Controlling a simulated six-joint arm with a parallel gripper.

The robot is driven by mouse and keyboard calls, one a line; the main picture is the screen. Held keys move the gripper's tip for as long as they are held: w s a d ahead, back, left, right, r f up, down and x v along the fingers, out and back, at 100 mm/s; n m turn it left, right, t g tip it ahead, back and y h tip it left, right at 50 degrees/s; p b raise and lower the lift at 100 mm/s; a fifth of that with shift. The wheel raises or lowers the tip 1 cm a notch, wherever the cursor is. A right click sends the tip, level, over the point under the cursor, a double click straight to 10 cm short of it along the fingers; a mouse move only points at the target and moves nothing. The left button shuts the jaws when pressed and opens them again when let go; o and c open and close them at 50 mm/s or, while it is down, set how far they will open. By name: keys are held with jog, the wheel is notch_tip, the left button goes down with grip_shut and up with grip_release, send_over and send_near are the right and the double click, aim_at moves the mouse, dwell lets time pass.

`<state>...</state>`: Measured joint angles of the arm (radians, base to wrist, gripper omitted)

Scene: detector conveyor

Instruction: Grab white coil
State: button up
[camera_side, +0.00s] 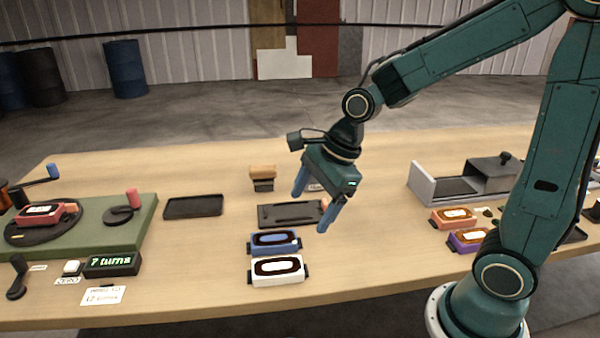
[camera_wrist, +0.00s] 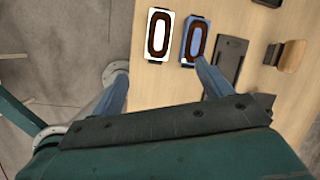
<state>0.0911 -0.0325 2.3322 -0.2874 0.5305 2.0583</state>
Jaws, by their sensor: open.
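The white coil (camera_side: 277,280) is a white block with a dark oval winding, lying near the table's front edge in the side view. It also shows in the wrist view (camera_wrist: 149,35), at the top middle. A blue coil (camera_side: 262,248) lies just behind it, and right of it in the wrist view (camera_wrist: 186,40). My gripper (camera_side: 312,208) is open and empty, its blue fingers above the table, behind and right of the white coil. In the wrist view my gripper (camera_wrist: 160,75) has its fingers spread below the coils; the right fingertip overlaps the blue coil's lower edge.
A dark tray (camera_side: 268,216) lies behind the blue coil, with a wooden-handled block (camera_side: 262,173) beyond. A green winding station (camera_side: 140,205) with a red coil (camera_side: 42,211) stands left. Orange (camera_side: 455,213) and purple (camera_side: 464,247) coils lie right, near a grey box (camera_side: 424,187).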

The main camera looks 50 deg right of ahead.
jog(key=f+m, duration=0.1)
jog(key=w+f+m, duration=0.1)
jog(key=m, duration=0.1)
jog(key=w+m, duration=0.1)
jog(key=shift+w+a+f+y, duration=0.1)
jog(key=shift+a+f+y, duration=0.2)
jog(key=shift+f, duration=0.1)
send_over(277, 266)
jog(key=s+d, duration=0.1)
jog(key=d, duration=0.1)
jog(key=shift+s+a+f, duration=0.1)
jog(key=shift+f, duration=1.9)
jog(key=shift+a+f, duration=0.1)
jog(key=shift+f, duration=1.9)
jog(key=shift+s+x, duration=0.15)
jog(key=shift+x, duration=1.15)
jog(key=shift+s+x, duration=0.15)
jog(key=shift+x, duration=1.15)
jog(key=shift+f, duration=0.3)
